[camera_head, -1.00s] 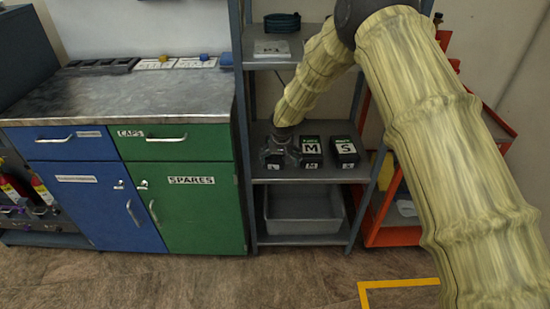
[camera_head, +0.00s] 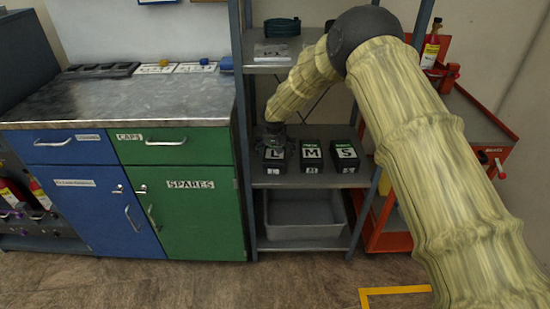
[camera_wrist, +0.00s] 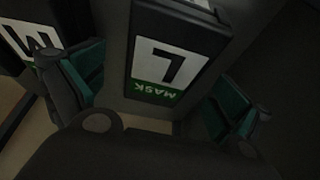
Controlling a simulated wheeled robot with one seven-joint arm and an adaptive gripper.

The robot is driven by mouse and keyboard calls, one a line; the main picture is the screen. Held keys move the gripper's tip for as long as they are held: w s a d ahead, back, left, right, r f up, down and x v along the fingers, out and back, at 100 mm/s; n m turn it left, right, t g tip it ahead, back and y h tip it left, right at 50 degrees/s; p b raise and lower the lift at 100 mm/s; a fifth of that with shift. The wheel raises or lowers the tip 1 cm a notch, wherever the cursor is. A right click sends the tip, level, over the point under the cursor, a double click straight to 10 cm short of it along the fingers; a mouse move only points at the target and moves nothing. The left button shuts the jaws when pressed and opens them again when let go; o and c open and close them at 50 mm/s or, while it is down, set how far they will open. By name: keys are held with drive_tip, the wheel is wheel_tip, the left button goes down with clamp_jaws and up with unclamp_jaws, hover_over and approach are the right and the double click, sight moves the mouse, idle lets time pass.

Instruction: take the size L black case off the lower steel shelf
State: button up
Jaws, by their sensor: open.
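The black case marked L (camera_head: 275,160) stands leftmost in a row on the lower steel shelf (camera_head: 300,179). My gripper (camera_head: 273,138) is at the upper back edge of this case in the head view. In the wrist view, the L case (camera_wrist: 168,52) shows its white label and green "MASK" strip. My open gripper (camera_wrist: 158,88) has one green-padded finger to each side of the case, with gaps visible. Contact with the case is not visible. The case marked M (camera_head: 312,157) stands just to its right, then the case marked S (camera_head: 345,157).
A grey bin (camera_head: 302,217) sits below the lower shelf. The upper shelf (camera_head: 272,66) holds a dark coiled item (camera_head: 282,27). Steel uprights flank the shelf. A green cabinet (camera_head: 185,205) is close on the left, a red-orange cart (camera_head: 475,140) on the right.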

sight(275, 153)
drive_tip(key=shift+x, duration=2.55)
drive_tip(key=shift+s+a, duration=0.1)
drive_tip(key=shift+a, duration=0.1)
drive_tip(key=c, duration=1.4)
